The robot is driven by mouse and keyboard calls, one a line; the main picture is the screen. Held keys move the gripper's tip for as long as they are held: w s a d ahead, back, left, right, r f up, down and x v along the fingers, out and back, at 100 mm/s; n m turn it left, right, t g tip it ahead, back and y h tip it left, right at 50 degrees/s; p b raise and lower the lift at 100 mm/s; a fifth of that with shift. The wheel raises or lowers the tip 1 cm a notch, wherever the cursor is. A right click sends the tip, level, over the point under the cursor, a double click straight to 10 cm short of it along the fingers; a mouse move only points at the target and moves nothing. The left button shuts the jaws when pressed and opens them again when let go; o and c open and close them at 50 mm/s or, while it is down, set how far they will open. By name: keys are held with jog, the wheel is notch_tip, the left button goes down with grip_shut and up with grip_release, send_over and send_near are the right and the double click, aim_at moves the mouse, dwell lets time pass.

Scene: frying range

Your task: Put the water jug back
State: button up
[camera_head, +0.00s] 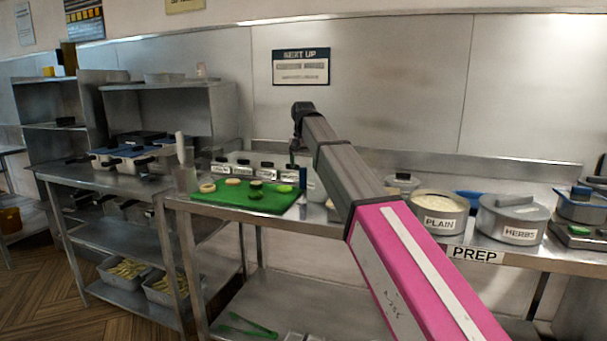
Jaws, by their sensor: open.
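My arm reaches from the lower right towards the wall and bends down at its far end. My gripper (293,160) is small and dark there, open, above the back of the prep table near the row of labelled containers. I cannot make out a water jug for certain. A pale, rounded vessel (315,188) stands just right of the green board, partly hidden by my arm, and could be the jug. A clear container (186,179) with a pale-handled tool upright in it stands at the table's left end.
A green board (250,197) holds several food slices. Labelled containers (240,167) stand behind it. Right of my arm are the PLAIN pot (438,213) and the HERBS pot (512,218). Green tongs (247,326) lie on the lower shelf.

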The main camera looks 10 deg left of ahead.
notch_tip(320, 180, up, 7)
jog(key=shift+r, duration=0.2)
dwell(0.4)
